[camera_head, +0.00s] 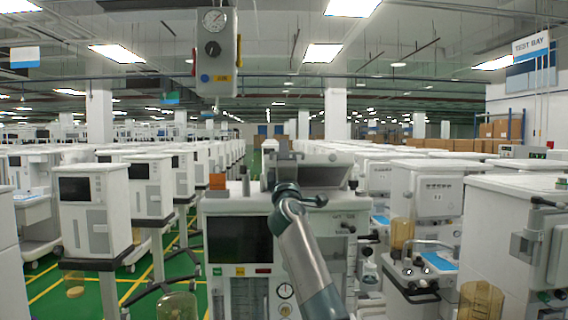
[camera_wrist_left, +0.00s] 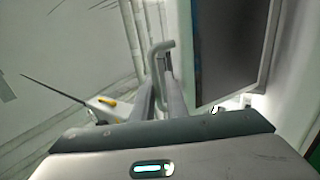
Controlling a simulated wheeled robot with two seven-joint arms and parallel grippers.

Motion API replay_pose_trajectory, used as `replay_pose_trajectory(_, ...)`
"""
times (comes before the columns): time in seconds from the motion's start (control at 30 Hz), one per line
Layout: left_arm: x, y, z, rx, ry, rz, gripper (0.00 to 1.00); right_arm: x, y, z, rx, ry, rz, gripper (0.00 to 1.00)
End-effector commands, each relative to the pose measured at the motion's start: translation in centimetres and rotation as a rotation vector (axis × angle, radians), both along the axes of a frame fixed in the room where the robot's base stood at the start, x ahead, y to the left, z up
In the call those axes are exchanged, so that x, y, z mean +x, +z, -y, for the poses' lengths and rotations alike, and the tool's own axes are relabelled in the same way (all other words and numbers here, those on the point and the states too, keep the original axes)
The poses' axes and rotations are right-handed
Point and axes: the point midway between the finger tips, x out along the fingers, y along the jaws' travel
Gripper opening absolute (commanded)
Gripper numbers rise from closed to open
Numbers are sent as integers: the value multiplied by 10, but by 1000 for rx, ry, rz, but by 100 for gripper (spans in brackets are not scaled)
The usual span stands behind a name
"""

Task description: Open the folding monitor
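The folding monitor (camera_head: 325,175) is a grey panel with a darker face on top of the middle white cart. It sits tilted above the cart's front screen. My left gripper (camera_head: 283,168) is at its left side, with my grey arm rising in front of the cart. In the left wrist view the two fingers (camera_wrist_left: 164,95) stand on either side of a bent grey bar (camera_wrist_left: 157,62), beside a dark screen (camera_wrist_left: 230,45) with a pale frame. I cannot tell whether the fingers press on the bar. My right gripper is not in view.
The cart's dark front screen (camera_head: 240,239) is left of my arm. Other white carts stand close by on the left (camera_head: 94,210) and right (camera_head: 425,190). A grey box with a gauge (camera_head: 216,52) hangs above. Green floor shows at the left.

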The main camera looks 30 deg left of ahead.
Motion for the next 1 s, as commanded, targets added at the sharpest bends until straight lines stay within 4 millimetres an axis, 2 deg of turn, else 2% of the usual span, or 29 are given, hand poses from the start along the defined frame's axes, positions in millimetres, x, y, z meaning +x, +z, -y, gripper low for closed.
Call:
replay_pose_trajectory(0.03,0,-11,3,-2,-4,-12,15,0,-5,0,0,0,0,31)
replay_pose_trajectory(0.5,-9,-9,8,0,-4,-6,15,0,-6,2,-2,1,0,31)
replay_pose_trajectory(1.0,-19,-25,14,0,-4,-7,15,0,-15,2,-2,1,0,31)
